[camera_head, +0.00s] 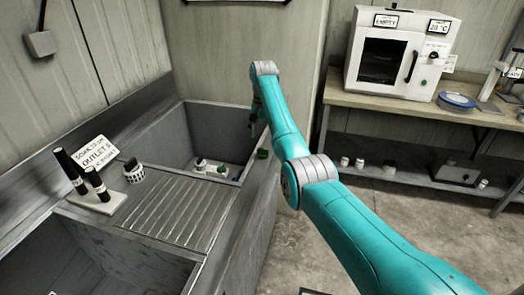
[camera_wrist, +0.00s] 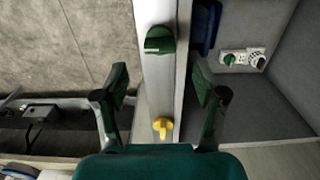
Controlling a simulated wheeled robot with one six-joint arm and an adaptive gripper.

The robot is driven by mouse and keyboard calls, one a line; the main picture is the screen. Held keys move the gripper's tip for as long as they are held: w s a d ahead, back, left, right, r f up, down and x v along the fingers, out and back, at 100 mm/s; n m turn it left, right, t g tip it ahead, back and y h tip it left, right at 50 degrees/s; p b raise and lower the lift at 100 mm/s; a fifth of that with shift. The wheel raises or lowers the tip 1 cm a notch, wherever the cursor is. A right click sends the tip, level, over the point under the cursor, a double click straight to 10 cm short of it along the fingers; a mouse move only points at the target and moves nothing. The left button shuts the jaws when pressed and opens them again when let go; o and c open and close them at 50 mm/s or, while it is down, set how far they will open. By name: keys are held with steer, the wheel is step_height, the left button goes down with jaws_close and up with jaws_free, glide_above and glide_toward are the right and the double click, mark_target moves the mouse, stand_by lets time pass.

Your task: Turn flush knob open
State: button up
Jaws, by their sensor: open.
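A green knob (camera_wrist: 160,40) sits on the pale metal rim (camera_wrist: 156,84) of the sink in the wrist view, ahead of my fingers. A yellow knob (camera_wrist: 162,126) is on the same rim, nearer my palm. No label shows which is the flush knob. My gripper (camera_wrist: 160,82) is open and empty, its fingers on either side of the rim. A green knob (camera_head: 263,153) also shows on the rim in the head view, just below my gripper (camera_head: 254,122), which is small and dark there. The yellow knob is hidden in the head view.
The deep grey sink basin (camera_head: 170,135) holds small white fittings (camera_head: 200,165), one with a green knob (camera_wrist: 229,59). A bench (camera_head: 400,102) with a white oven (camera_head: 398,60) is at right.

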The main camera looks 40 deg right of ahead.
mark_target(263, 149)
step_height(263, 149, down, 7)
steer(key=shift+f, duration=0.2)
stand_by(0.3)
steer(key=c, duration=1.1)
steer(key=shift+c, duration=0.2)
